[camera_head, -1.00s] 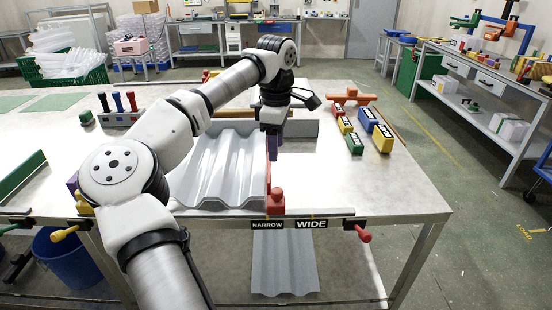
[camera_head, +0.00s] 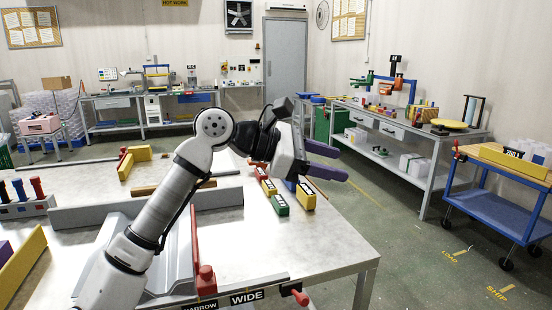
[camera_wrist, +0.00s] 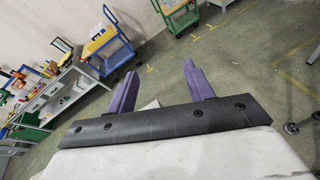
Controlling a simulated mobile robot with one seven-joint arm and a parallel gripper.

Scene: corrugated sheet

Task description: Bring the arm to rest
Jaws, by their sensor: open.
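My gripper (camera_head: 330,163) is raised above the right part of the worktable (camera_head: 340,248) in the head view, pointing right. Its two purple fingers are spread apart with nothing between them. In the wrist view the open fingers (camera_wrist: 160,85) show against the floor and distant carts. The arm is bent, with its elbow up over the table. The grey corrugated sheet (camera_head: 170,278) lies on the table at the lower left, partly hidden behind my arm.
Several coloured blocks, including a green one (camera_head: 280,206), lie on the table below my gripper. A blue cart (camera_head: 500,205) and a grey shelf bench (camera_head: 440,143) stand right, across open floor.

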